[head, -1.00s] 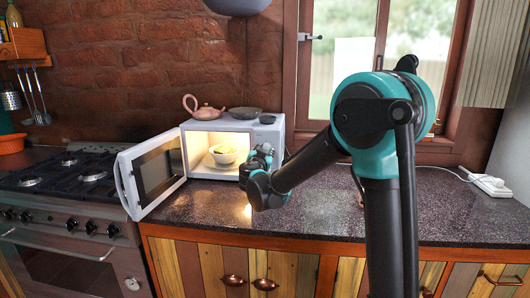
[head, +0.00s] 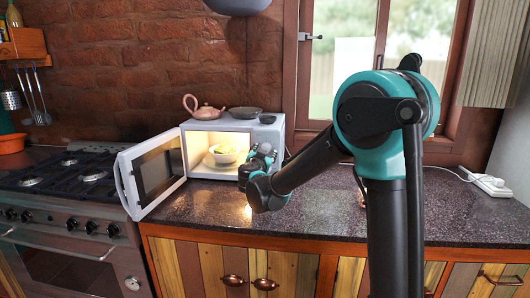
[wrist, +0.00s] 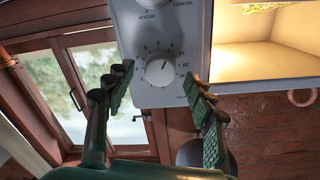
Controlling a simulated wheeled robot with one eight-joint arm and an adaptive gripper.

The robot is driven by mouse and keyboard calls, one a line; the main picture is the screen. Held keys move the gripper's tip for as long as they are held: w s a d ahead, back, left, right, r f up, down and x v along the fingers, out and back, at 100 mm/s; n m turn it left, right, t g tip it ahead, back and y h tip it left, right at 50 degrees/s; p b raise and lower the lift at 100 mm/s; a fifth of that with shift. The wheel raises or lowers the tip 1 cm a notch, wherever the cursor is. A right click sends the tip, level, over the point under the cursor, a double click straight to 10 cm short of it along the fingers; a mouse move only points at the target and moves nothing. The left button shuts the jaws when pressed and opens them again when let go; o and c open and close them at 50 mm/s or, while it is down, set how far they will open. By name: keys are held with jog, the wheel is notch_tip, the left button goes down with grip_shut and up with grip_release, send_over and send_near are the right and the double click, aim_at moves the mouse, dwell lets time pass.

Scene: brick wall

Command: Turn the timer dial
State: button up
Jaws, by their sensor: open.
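The white microwave (head: 280,133) stands on the dark counter with its door (head: 154,170) swung open to the left. The wrist view shows its control panel (wrist: 145,22) upside down. The round white timer dial (wrist: 160,72), ringed by numbers, sits between and ahead of my open fingers. My gripper (wrist: 156,80) has one finger to each side of the dial, and nothing is held. Whether the fingertips touch the panel is unclear. A second dial (wrist: 171,4) is cut off at the top edge. In the head view my gripper (head: 262,157) hides most of the panel.
A pale bowl (head: 224,154) is inside the lit microwave. A pinkish teapot (head: 204,107) and a grey dish (head: 245,112) stand on top. A stove (head: 70,185) is at left. A white power strip (head: 489,185) lies at right. The counter (head: 320,210) in front is mostly clear.

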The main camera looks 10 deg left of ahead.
jog(key=s, duration=1.1)
jog(key=shift+a+r, duration=0.15)
jog(key=shift+a, duration=0.3)
